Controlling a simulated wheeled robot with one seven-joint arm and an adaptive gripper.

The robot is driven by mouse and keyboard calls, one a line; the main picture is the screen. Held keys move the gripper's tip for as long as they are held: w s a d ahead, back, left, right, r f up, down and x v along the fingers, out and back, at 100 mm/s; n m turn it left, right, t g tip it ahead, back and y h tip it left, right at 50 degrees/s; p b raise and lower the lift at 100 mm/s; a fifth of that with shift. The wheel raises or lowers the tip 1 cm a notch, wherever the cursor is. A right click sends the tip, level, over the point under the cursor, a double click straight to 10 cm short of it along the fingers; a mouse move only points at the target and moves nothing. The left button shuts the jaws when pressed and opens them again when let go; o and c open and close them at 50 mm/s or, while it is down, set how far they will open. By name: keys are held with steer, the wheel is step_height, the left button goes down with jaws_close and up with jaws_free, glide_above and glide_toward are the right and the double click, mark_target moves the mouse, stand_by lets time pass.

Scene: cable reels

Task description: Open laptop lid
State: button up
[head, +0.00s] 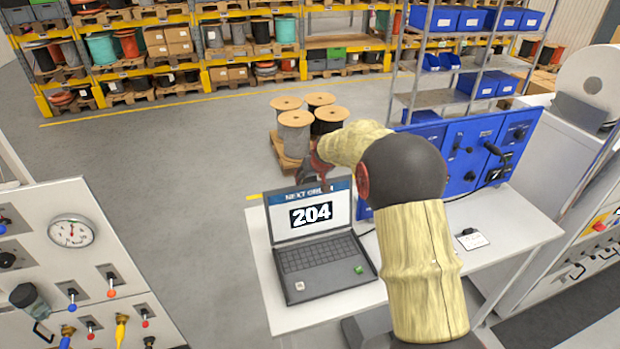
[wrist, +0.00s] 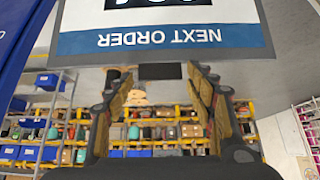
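The laptop stands on the white table with its lid (head: 312,213) raised, steeply upright. Its screen reads "NEXT ORDER" and 204, and its keyboard base (head: 318,254) lies flat. In the wrist view the lid's screen (wrist: 165,40) fills the top, upside down. My gripper (head: 314,172) is at the lid's top edge, partly hidden by my arm in the head view.
A grey gauge cabinet (head: 75,260) stands at left. Wooden reels (head: 295,130) sit on a pallet behind. Open floor lies at left.

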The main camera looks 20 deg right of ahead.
steer(key=shift+o, duration=0.7)
steer(key=shift+f, duration=0.25)
steer(key=shift+s, duration=0.1)
steer(key=v, duration=1.2)
